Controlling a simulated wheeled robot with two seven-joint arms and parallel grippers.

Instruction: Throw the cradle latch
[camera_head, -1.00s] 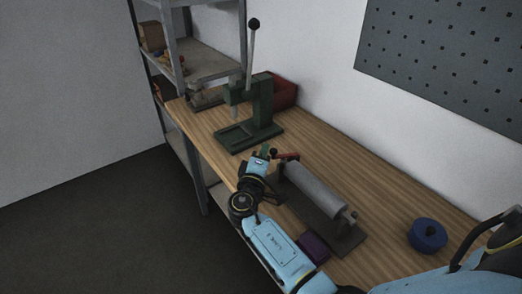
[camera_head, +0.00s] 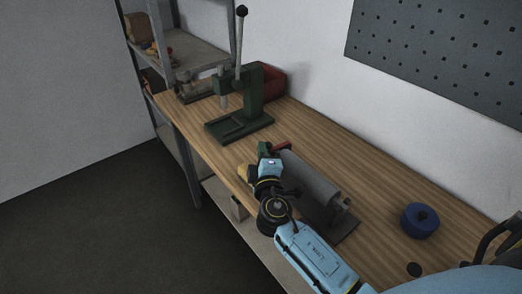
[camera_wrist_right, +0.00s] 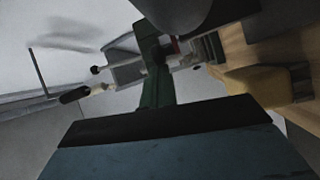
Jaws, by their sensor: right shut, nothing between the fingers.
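The cradle (camera_head: 345,229) is a dark flat base on the wooden bench, with a grey roller (camera_head: 312,178) lying along it. A red latch handle (camera_head: 281,146) shows at its far end, partly hidden by my right gripper. My right gripper (camera_head: 264,149) is shut and empty, beside the far end of the cradle and close to the handle's left. I cannot tell whether it touches the handle. In the right wrist view the shut green fingers (camera_wrist_right: 155,85) show above the dark gripper body; I cannot make out the latch there. My left gripper is out of view.
A green lever press (camera_head: 250,98) stands beyond the cradle, with a red bin (camera_head: 272,80) behind it. A yellow block (camera_head: 243,174) lies by the bench's front edge. A blue round spool (camera_head: 420,221) sits at right. Bare bench (camera_head: 345,160) lies along the wall.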

